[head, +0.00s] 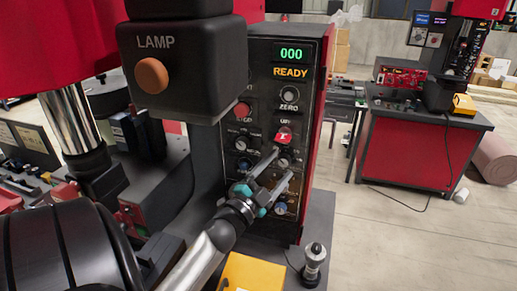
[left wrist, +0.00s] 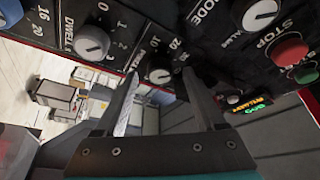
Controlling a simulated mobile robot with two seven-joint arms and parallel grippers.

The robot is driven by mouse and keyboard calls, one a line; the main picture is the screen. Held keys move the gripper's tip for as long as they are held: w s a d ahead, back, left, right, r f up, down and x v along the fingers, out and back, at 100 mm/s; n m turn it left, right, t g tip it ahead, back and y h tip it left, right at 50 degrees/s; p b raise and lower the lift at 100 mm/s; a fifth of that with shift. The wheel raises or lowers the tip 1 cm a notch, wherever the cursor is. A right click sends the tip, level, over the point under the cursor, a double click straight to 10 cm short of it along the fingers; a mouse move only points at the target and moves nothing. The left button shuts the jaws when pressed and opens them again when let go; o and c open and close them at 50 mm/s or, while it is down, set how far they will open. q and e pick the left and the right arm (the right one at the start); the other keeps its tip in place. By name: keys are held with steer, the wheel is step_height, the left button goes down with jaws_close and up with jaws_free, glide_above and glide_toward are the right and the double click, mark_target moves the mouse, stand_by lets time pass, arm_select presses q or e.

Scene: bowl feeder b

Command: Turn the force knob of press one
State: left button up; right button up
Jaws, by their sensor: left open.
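The press's dark control panel (head: 262,125) faces me with a green 000 and READY display (head: 290,62). My left gripper (head: 281,162) is open in front of its lower knobs. In the left wrist view, a small grey knob (left wrist: 160,76) with a 10 and 20 scale shows between and beyond the two fingertips (left wrist: 160,80). The fingers look apart from it; the exact gap is hard to judge. I cannot read a force label. A larger knob marked DWELL (left wrist: 92,41) is to its left. My right gripper is not in view.
A red stop button (head: 242,110), a ZERO knob (head: 289,94) and a red switch (head: 284,136) crowd the panel. A black lamp box (head: 180,85) juts out in front. A yellow box (head: 252,272) sits below. Open floor (head: 380,215) lies to the right.

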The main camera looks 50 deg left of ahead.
arm_select(q)
steer(key=b+v, duration=0.2)
steer(key=v, duration=1.2)
steer(key=shift+s+b, duration=0.25)
steer(key=shift+b, duration=0.1)
steer(key=shift+s+d, duration=0.1)
